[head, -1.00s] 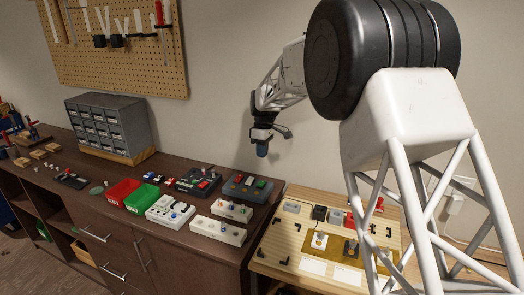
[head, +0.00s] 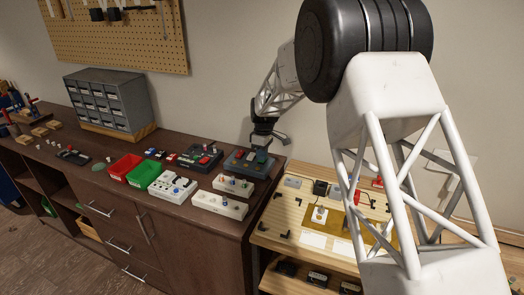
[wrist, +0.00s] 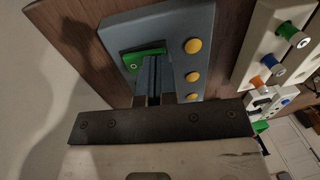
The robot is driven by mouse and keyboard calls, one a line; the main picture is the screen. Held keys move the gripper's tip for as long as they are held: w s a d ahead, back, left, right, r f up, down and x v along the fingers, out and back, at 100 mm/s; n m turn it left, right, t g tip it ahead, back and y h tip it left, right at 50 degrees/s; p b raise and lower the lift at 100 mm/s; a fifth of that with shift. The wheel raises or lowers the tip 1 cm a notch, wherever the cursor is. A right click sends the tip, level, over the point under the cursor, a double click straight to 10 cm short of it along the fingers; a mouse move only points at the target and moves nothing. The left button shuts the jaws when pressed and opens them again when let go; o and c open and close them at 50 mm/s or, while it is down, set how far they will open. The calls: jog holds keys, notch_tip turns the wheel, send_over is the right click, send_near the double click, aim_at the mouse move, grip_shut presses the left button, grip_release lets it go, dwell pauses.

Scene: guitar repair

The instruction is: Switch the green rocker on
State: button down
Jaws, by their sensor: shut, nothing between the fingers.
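The green rocker (wrist: 131,64) sits on a blue-grey switch box (wrist: 200,20) with a row of yellow round parts (wrist: 193,46). In the wrist view a small ring mark shows on the rocker's left part, and my fingers hide much of its middle. My gripper (wrist: 152,62) is shut and empty, its tips over or against the rocker; I cannot tell if they touch. In the head view my gripper (head: 261,154) points down onto the box (head: 238,167), hiding most of the green rocker. A red rocker (head: 240,154) shows to its left.
A pale box with coloured knobs (wrist: 262,50) stands close beside the switch box. A wooden bench (head: 282,222) stands at right.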

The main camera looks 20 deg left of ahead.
dwell(0.4)
jog(key=shift+s+f+t, duration=0.15)
jog(key=shift+f+t, duration=0.15)
jog(key=shift+w+r, duration=0.2)
jog(key=shift+w, duration=0.55)
jog(key=shift+r, duration=0.15)
dwell(0.3)
notch_tip(320, 180, up, 14)
jog(key=w, duration=0.2)
dwell(0.5)
